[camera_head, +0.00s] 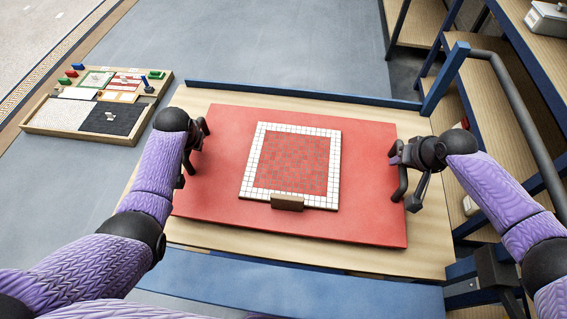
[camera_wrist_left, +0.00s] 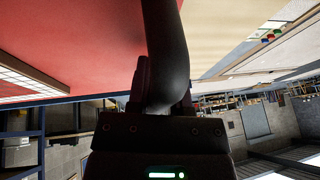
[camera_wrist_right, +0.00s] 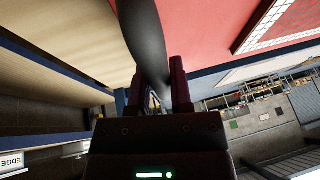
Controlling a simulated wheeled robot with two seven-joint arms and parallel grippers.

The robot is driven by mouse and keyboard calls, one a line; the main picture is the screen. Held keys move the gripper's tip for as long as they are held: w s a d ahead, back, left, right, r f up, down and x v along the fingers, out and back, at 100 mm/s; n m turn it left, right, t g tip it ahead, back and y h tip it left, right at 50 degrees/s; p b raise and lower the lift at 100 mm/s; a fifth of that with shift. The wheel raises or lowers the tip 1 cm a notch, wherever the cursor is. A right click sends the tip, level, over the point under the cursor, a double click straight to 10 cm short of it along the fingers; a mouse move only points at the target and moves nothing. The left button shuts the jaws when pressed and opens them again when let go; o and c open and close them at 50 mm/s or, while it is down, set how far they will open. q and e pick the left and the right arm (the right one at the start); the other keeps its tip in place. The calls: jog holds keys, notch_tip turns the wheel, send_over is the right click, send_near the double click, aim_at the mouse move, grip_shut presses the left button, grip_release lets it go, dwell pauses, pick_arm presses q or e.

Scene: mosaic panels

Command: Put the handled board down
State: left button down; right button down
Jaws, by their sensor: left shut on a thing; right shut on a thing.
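The handled board is a large red board (camera_head: 222,185) with dark handles at its left and right ends. A square mosaic panel (camera_head: 290,163) with a white tile border and red centre lies on it, with a small wooden block (camera_head: 287,202) at its near edge. My left gripper (camera_head: 200,135) is shut on the left handle (camera_wrist_left: 172,60). My right gripper (camera_head: 400,155) is shut on the right handle (camera_wrist_right: 146,40). The board is over the wooden table (camera_head: 190,234); I cannot tell whether it touches the top.
A blue rail (camera_head: 300,93) runs along the table's far edge, and a blue bar (camera_head: 290,285) along the near side. A tray (camera_head: 40,130) of small parts lies at the far left. Wooden shelves with blue posts (camera_head: 446,78) stand at the right.

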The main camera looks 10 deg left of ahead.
pick_arm(q)
jog(key=c, duration=0.5)
grip_release()
jog(key=shift+c, duration=0.2)
pick_arm(e)
jog(key=c, duration=0.5)
grip_release()
jog(key=shift+c, duration=0.2)
jog(key=shift+s+r, duration=0.15)
jog(key=shift+r, duration=0.05)
pick_arm(q)
jog(key=v, duration=1.2)
pick_arm(e)
jog(key=v, duration=1.1)
jog(key=shift+r, duration=0.25)
jog(key=shift+s, duration=0.1)
